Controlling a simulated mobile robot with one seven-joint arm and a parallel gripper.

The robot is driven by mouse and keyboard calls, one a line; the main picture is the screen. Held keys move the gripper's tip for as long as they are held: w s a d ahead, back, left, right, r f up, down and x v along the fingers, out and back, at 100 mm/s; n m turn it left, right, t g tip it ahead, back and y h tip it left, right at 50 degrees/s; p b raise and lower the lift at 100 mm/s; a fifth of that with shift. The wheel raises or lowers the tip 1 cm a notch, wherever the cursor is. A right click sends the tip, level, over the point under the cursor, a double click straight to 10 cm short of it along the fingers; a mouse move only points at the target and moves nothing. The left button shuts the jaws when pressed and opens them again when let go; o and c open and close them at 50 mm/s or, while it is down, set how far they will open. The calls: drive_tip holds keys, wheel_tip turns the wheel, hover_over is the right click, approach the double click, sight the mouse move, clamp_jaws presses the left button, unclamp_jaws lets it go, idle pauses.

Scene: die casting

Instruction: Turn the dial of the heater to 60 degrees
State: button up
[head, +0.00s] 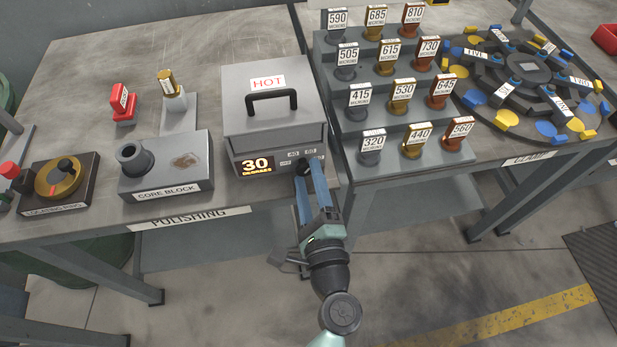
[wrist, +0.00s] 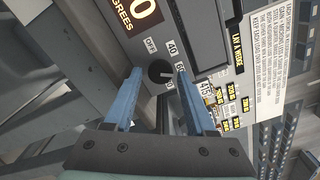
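The heater (head: 270,90) is a grey box with a red HOT label and a black handle on its lid. Its front display (head: 256,166) reads 30 degrees. Its black dial (wrist: 160,72) sits on the front panel, with OFF, 40 and a partly hidden 60 label around it. The dial's exact pointing is too small to tell. My gripper (head: 309,178) is in front of the panel's right part, its blue fingers open. In the wrist view the fingertips (wrist: 158,74) lie on either side of the dial, with gaps visible; contact cannot be told.
The core block (head: 165,170) and locating ring (head: 60,183) stand left on the polishing table (head: 100,55). A stepped rack (head: 335,105) of labelled micron pieces stands close on the right. The floor in front is open.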

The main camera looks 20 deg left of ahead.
drive_tip(key=shift+o, duration=0.5)
